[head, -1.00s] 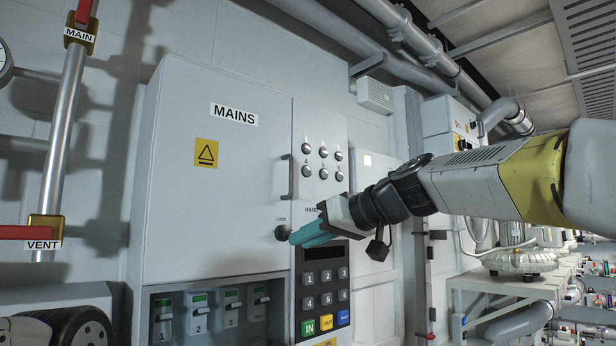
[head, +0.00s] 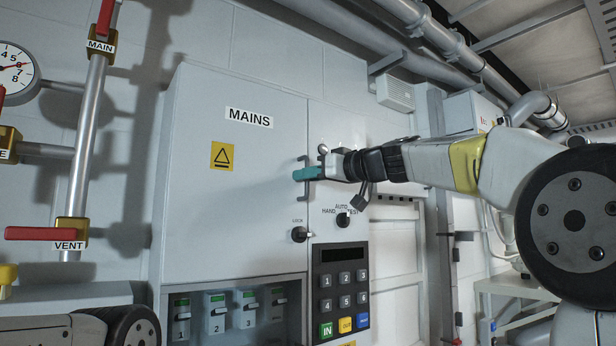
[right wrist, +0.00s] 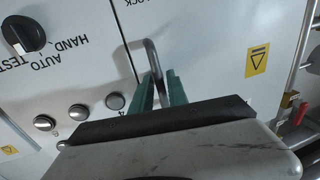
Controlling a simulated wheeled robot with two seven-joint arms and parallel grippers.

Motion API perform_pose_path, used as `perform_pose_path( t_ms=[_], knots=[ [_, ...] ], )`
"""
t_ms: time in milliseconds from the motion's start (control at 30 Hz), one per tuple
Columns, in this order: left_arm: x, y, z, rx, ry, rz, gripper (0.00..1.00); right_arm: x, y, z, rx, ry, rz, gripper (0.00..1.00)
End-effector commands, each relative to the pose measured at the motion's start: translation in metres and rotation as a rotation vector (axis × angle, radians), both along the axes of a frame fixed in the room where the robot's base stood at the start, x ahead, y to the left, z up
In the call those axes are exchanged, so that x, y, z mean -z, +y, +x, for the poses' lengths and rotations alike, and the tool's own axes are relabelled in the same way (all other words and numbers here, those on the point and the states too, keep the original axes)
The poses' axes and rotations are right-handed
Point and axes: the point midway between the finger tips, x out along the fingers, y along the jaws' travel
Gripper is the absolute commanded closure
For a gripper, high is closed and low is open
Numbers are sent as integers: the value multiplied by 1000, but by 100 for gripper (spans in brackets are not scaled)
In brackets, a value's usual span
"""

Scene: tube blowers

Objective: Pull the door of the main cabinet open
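The main cabinet (head: 235,200) is a grey box marked MAINS, and its wide left door looks closed. The door handle (head: 302,194) is a vertical bar at the door's right edge, largely covered by my right gripper (head: 304,173). In the right wrist view the handle (right wrist: 152,58) runs between the two teal fingers of the right gripper (right wrist: 160,88). The fingers stand close together on both sides of the bar and look shut on it. The lock knob (head: 299,235) sits below the handle. My left gripper is out of view.
A keypad (head: 341,290) and a mode knob (head: 343,219) are on the panel right of the door. Breaker switches (head: 216,312) sit in a recess below it. Pipes with red valve handles (head: 45,233) stand at the left. The space before the door looks clear.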

Motion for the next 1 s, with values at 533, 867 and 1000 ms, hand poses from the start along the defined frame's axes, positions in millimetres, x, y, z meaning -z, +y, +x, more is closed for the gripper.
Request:
perform_pose_path(
  t_ms=[533, 867, 1000],
  knots=[
    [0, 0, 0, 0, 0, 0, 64, 0, 0, 1, 0, 1, 1, 100],
    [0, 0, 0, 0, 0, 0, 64, 0, 0, 0, 1, 1, 1, 100],
    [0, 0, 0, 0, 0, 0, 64, 0, 0, 0, 1, 1, 1, 100]
  ],
)
